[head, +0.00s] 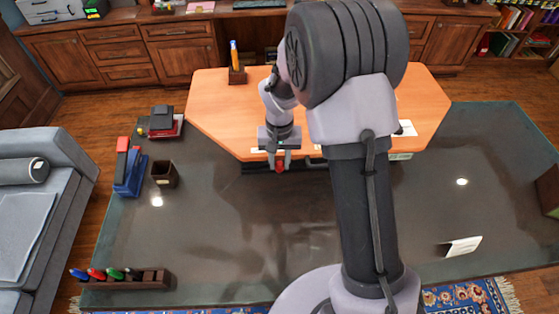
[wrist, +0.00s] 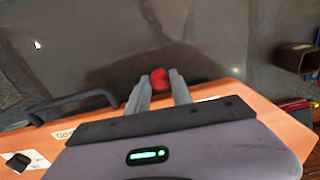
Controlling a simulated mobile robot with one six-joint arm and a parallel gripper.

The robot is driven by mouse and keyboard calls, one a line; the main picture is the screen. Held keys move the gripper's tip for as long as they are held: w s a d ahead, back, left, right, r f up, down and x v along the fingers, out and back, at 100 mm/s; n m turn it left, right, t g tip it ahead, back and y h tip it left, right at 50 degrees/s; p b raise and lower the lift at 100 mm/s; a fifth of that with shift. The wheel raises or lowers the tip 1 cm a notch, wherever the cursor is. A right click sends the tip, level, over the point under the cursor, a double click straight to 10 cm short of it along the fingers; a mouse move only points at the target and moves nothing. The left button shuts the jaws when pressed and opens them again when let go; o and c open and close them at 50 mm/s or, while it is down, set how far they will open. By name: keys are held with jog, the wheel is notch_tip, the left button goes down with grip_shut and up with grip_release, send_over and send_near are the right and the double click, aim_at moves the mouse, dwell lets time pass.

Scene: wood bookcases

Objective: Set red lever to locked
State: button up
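The red lever's round knob (wrist: 159,79) shows in the wrist view between the tips of my gripper (wrist: 160,86). In the head view, red (head: 280,168) shows between the fingertips of my gripper (head: 280,161), at the table's near edge. The two fingers stand apart, one on each side of the knob. I cannot tell whether they touch it or only stand around it. The lever's stem and its mount are mostly hidden, and no locked or unlocked mark is readable.
The orange wooden table (head: 215,105) holds a pencil holder (head: 237,75) and papers. A dark handle (wrist: 75,104) runs beside the table edge. On the dark glassy surface stand a blue and red object (head: 130,165), a brown cup (head: 164,173) and a rack (head: 145,279). The middle foreground is clear.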

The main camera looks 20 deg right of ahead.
grip_shut()
dwell(1.0)
jog(key=shift+a, duration=0.1)
jog(key=shift+s+a+f+m+b, duration=0.15)
jog(key=shift+a+m+b, duration=0.2)
jog(key=shift+m, duration=0.35)
jog(key=shift+s+a+m+b, duration=0.15)
jog(key=shift+a+m+b, duration=0.95)
jog(key=shift+m, duration=0.7)
jog(key=shift+s+a+m+b, duration=0.15)
jog(key=shift+a+m+b, duration=0.6)
jog(key=shift+a+m, duration=0.8)
jog(key=shift+d+m, duration=0.25)
jog(key=shift+d, duration=0.05)
